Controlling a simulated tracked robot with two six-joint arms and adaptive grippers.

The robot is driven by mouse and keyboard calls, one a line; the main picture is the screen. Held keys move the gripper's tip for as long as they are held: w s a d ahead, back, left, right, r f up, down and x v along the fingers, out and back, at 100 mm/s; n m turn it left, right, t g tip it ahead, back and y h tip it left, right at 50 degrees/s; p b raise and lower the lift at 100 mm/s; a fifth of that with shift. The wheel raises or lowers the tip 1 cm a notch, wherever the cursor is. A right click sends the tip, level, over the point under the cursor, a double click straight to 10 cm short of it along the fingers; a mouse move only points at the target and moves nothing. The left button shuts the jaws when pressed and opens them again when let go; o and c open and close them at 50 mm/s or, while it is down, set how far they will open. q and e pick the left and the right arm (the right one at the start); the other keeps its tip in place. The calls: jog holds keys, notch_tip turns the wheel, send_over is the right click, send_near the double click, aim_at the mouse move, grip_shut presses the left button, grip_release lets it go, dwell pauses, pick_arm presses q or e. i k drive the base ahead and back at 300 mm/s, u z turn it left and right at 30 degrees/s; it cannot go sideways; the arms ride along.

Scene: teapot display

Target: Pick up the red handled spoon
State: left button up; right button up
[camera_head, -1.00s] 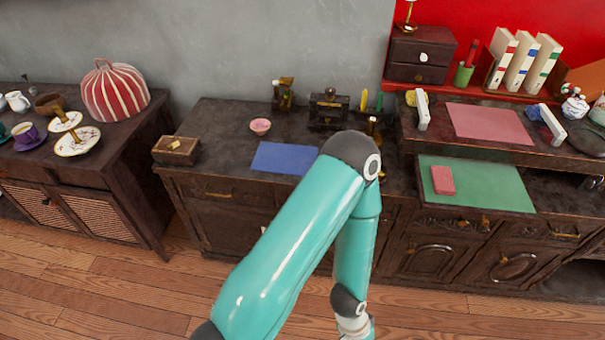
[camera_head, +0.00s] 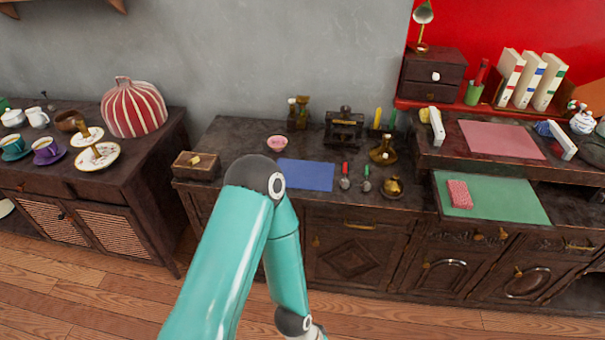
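The red handled spoon (camera_head: 345,173) lies on the dark cabinet top, just right of the blue mat. A similar spoon with a green handle (camera_head: 366,180) lies close to its right. One of my teal arms comes in from the bottom left and bends at a dark elbow left of the blue mat. Its forearm runs down to the bottom edge, where the wrist is cut off. Neither of my grippers is in view. Nothing touches the red handled spoon.
A blue mat (camera_head: 306,174), a brass pot (camera_head: 393,187) and a pink bowl (camera_head: 277,142) are near the spoons. A wooden box (camera_head: 196,165) sits at the cabinet's left end. A green mat (camera_head: 505,202) with a pink block (camera_head: 460,194) lies to the right.

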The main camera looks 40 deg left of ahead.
aim_at(345, 183)
jog(key=z, duration=1.25)
jog(key=i, duration=0.1)
jog(key=u, duration=2.85)
jog(key=i, duration=1)
jog(key=z, duration=0.25)
